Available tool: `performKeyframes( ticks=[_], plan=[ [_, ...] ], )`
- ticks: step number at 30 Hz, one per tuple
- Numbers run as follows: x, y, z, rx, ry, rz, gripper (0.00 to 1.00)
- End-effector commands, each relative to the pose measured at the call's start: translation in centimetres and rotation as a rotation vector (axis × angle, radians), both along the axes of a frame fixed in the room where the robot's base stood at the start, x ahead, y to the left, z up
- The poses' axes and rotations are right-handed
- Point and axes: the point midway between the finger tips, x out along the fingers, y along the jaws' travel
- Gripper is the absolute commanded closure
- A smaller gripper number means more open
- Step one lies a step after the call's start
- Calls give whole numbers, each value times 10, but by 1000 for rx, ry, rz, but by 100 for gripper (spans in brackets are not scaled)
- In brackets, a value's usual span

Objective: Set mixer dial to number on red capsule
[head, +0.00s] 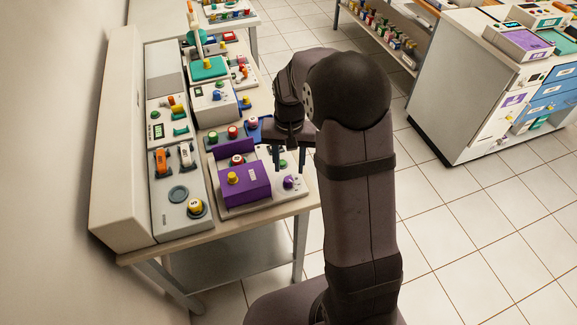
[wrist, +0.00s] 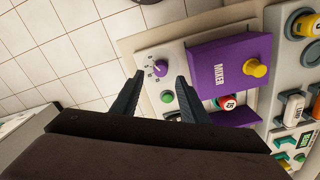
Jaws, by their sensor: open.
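The purple mixer (head: 247,186) sits on a pale base at the near end of the bench. It also shows in the wrist view, labelled MIXER (wrist: 222,72). A purple dial (wrist: 159,68) with small numbers around it is on the base; it also shows in the head view (head: 290,182). The numbers are too small to read surely. A red capsule (wrist: 227,102) with a white label, perhaps 15, lies beside the purple housing; the head view shows it partly hidden (head: 237,160). My gripper (wrist: 160,79) is open and empty, its fingertips on either side of the dial, apparently above it.
A green button (wrist: 167,97) is near the dial. Other devices with coloured knobs crowd the bench to the left and behind. The tiled floor (head: 460,220) to the right is clear up to a drawer cabinet (head: 470,90).

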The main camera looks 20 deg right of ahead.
Motion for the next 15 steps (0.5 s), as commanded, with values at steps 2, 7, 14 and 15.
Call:
performKeyframes(
  ticks=[2,7,14,15],
  plan=[
    [15,-1,12,0,-26,-101,59],
    [7,0,12,2,4,-273,59],
    [5,0,13,2,8,-355,59],
    [5,0,12,2,9,-356,59]
  ],
)
